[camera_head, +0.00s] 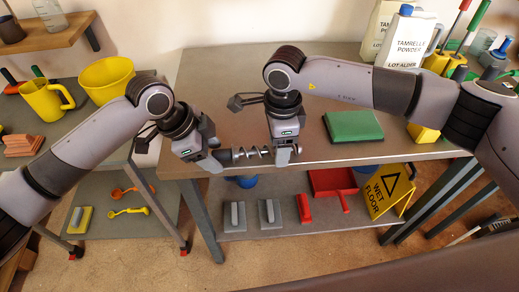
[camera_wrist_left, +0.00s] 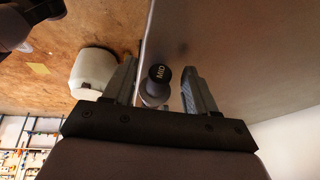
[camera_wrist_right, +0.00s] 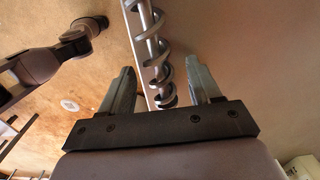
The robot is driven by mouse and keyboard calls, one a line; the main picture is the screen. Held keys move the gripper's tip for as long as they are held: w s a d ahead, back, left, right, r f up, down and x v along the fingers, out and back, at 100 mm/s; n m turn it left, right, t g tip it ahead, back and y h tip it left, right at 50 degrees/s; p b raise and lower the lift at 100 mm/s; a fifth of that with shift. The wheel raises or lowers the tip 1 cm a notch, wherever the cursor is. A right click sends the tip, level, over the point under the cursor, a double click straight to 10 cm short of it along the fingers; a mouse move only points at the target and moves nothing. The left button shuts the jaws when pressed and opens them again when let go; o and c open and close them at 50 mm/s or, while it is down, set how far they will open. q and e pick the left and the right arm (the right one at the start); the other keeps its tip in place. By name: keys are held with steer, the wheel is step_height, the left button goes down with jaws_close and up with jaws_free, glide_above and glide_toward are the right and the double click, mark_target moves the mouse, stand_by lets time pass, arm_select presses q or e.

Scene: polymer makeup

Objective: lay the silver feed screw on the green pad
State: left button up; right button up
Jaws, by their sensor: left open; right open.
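The silver feed screw (camera_head: 251,153) lies level between my two grippers at the front edge of the metal table in the head view. My left gripper (camera_head: 222,157) is at its left end. In the left wrist view a dark round cap with white letters (camera_wrist_left: 160,73), seemingly the screw's end, sits between the open fingers. My right gripper (camera_head: 286,152) is at the right end. In the right wrist view the spiral screw (camera_wrist_right: 153,45) runs between the open fingers, with gaps beside it. The green pad (camera_head: 353,126) lies bare on the table, right of my right gripper.
The metal table (camera_head: 225,90) is clear behind the grippers. White powder containers (camera_head: 407,40) stand at the back right. A yellow wet floor sign (camera_head: 389,190) stands below right. A yellow bucket (camera_head: 107,78) and jug (camera_head: 46,99) are at left.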

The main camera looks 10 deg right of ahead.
arm_select(q)
jaws_close()
arm_select(e)
jaws_close()
arm_select(q)
steer(key=shift+r, duration=0.1)
arm_select(e)
steer(key=shift+r, duration=0.1)
